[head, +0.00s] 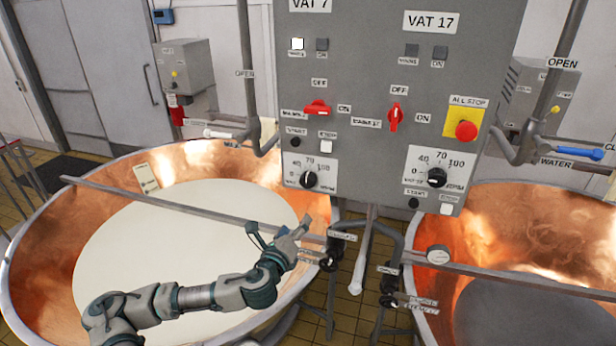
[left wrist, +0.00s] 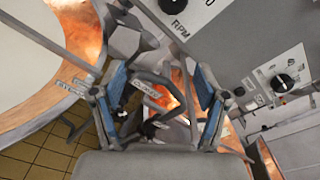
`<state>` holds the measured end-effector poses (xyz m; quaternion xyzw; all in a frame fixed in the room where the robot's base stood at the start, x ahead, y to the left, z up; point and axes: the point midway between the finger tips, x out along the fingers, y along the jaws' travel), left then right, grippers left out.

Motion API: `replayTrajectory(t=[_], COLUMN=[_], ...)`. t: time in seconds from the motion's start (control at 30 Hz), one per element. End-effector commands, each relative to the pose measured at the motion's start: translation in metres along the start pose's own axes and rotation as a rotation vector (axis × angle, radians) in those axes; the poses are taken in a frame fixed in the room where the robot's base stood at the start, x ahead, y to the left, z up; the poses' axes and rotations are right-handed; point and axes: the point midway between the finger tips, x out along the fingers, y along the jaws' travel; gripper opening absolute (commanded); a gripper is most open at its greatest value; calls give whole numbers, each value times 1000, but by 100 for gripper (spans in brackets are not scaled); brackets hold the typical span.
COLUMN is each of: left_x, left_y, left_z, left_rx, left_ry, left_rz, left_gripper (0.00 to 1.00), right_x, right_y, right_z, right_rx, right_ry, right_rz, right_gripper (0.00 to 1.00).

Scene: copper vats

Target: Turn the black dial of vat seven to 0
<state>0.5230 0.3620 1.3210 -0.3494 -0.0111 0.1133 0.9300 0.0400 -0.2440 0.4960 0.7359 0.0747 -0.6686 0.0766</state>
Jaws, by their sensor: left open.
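The black dial of vat seven (head: 308,180) is on the lower left of the grey control panel (head: 345,75), under the VAT 7 label. Its scale shows 0 at left, then 40, 70 and 100. Its exact setting is too small to read. In the left wrist view the dial (left wrist: 172,5) is cut by the top edge, beside the letters RPM. My left gripper (head: 283,235) is open and empty, below and slightly left of the dial, apart from it. Its blue-padded fingers (left wrist: 158,92) show spread in the left wrist view. My right gripper is not in view.
Vat 17's dial (head: 437,178) is to the right on the same panel. Red switches (head: 317,107) sit above the dials, with a red all-stop button (head: 466,130). A copper vat of white liquid (head: 190,240) lies under my left arm. Pipes and valves (head: 335,250) stand below the panel.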

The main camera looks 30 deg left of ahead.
Motion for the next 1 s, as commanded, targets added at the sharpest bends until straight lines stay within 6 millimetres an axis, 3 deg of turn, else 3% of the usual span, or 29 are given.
replayTrajectory(t=[0.03,0.1,0.27,0.8,1.0], left_x=[-10,-19,-13,107,137], left_y=[-10,-16,-19,-27,-25], left_z=[19,31,37,44,46], left_rx=[53,102,129,128,126], left_ry=[-25,-46,-57,-60,-58], left_rz=[-11,-19,-22,-23,-24], left_gripper=[74,74,74,74,74], right_x=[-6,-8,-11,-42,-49], right_y=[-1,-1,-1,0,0], right_z=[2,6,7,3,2], right_rx=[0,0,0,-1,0], right_ry=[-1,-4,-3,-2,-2], right_rz=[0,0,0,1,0], right_gripper=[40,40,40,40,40])
